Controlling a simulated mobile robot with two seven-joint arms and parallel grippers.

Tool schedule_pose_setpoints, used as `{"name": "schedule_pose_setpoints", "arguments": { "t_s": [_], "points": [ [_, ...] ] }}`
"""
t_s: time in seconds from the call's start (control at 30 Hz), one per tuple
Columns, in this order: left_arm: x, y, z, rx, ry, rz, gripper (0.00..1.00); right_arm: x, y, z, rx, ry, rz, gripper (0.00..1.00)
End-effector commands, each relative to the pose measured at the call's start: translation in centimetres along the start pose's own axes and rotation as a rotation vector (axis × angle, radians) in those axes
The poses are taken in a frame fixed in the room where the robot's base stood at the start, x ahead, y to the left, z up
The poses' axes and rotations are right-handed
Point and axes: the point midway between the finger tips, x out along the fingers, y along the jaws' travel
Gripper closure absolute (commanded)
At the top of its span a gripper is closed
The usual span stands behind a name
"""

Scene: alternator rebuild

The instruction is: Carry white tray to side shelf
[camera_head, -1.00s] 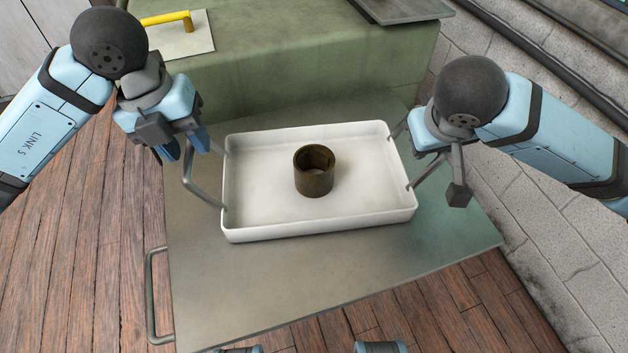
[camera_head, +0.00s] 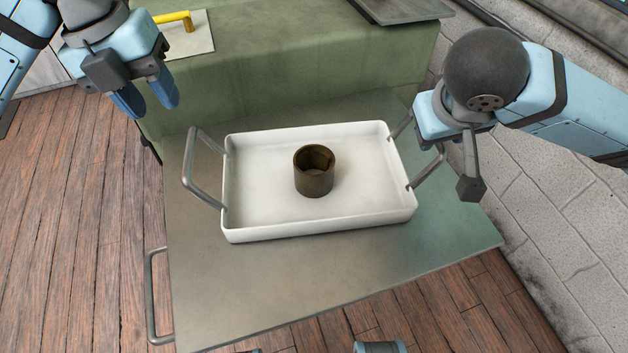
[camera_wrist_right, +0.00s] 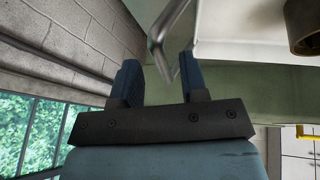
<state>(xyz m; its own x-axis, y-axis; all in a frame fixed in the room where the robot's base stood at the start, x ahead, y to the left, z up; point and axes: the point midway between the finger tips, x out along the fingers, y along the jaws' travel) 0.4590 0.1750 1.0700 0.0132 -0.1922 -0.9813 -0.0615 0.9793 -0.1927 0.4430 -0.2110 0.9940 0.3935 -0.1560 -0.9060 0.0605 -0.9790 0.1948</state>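The white tray (camera_head: 250,236) rests flat on a grey metal table top, with a bar handle at each end. A dark brown ring (camera_head: 314,180) stands in its middle. The tray's left handle (camera_head: 190,168) is free. My left gripper (camera_head: 152,108) is open and empty, above and to the left of that handle. My right gripper (camera_wrist_right: 160,65) is open at the tray's right handle (camera_head: 430,168); in the right wrist view the handle bar (camera_wrist_right: 164,42) is at the gap between its fingertips. Its fingers are mostly hidden in the head view.
The metal table top (camera_head: 225,300) has a side rail (camera_head: 152,295) at its left and bare room in front of the tray. A green bench (camera_head: 300,55) stands behind, with a yellow-handled thing (camera_head: 180,18) on it. A block wall (camera_head: 560,220) is close on the right.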

Motion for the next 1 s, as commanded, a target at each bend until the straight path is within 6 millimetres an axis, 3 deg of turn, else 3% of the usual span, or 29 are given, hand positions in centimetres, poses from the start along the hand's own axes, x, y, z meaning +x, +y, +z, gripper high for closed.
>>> {"name": "schedule_pose_setpoints", "arguments": {
  "t_s": [0.3, 0.5, 1.0],
  "points": [
    [0.0, 0.0, 0.0, 0.0, 0.0, 0.0, 0.6, -4.7, 0.0, -0.1, -0.001, 0.005, 0.001, 0.6],
    [0.0, 0.0, 0.0, 0.0, 0.0, 0.0, 0.6, -6.8, 0.0, 0.0, 0.001, 0.002, 0.001, 0.6],
    [0.0, 0.0, 0.0, 0.0, 0.0, 0.0, 0.6, -7.7, 0.0, 0.0, 0.001, -0.001, 0.001, 0.6]
  ]
}}
